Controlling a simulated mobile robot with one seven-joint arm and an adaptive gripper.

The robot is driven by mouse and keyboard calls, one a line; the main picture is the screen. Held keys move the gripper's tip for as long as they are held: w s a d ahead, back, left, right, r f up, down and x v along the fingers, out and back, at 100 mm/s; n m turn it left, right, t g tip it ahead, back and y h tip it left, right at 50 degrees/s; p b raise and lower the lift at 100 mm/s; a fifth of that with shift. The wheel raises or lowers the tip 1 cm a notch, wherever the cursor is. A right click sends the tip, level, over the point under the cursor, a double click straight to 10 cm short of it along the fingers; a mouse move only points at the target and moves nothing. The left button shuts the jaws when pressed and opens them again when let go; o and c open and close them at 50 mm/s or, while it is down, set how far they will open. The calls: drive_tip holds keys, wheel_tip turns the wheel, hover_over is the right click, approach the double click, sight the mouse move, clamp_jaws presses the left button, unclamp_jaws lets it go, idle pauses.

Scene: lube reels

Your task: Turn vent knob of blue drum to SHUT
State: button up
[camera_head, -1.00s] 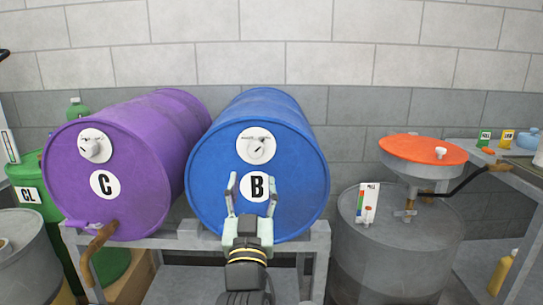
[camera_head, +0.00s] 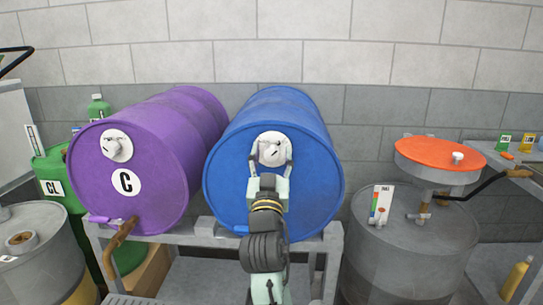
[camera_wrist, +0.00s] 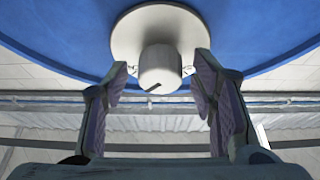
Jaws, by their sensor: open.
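The blue drum (camera_head: 225,170) lies on its side on a grey rack, its round end facing me. Its white vent knob (camera_head: 270,150) sits on a white disc high on that end; in the wrist view the knob (camera_wrist: 160,70) shows a dark pointer mark near its lower edge. My gripper (camera_head: 271,158) is open in front of the knob. In the wrist view my gripper (camera_wrist: 160,80) has one finger on each side of the knob, with gaps showing between pads and knob. The drum's letter label is hidden behind my gripper. Lettering around the knob is too small to read.
A purple drum (camera_head: 180,135) marked C lies close on the left, with its own white knob (camera_head: 117,146). A grey drum (camera_head: 430,250) with an orange funnel (camera_head: 425,155) stands to the right. The grey rack (camera_head: 185,238) runs below both lying drums.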

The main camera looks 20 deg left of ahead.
drive_tip(key=shift+c, duration=0.2)
drive_tip(key=c, duration=1.1)
drive_tip(key=shift+n, duration=0.4)
drive_tip(key=n+y, duration=0.1)
drive_tip(key=n, duration=0.1)
drive_tip(key=n+g+y, duration=0.1)
drive_tip(key=n, duration=0.2)
drive_tip(key=shift+d+y, duration=0.15)
drive_tip(key=shift+y, duration=0.25)
drive_tip(key=n+g+y, duration=0.1)
drive_tip(key=n, duration=0.2)
drive_tip(key=n+g+y+b, duration=0.1)
drive_tip(key=n+g, duration=0.1)
drive_tip(key=n, duration=0.2)
drive_tip(key=shift+b, duration=0.3)
drive_tip(key=n+g, duration=0.1)
drive_tip(key=n, duration=0.1)
drive_tip(key=n+g+b, duration=0.1)
drive_tip(key=n, duration=0.2)
drive_tip(key=shift+n+y, duration=0.3)
drive_tip(key=shift+y, duration=0.1)
drive_tip(key=shift+r+n+g+h+b, duration=0.1)
drive_tip(key=shift+n+g+h+b, duration=0.45)
drive_tip(key=shift+n, duration=1.45)
drive_tip(key=shift+g+y, duration=0.25)
drive_tip(key=shift+y, duration=0.1)
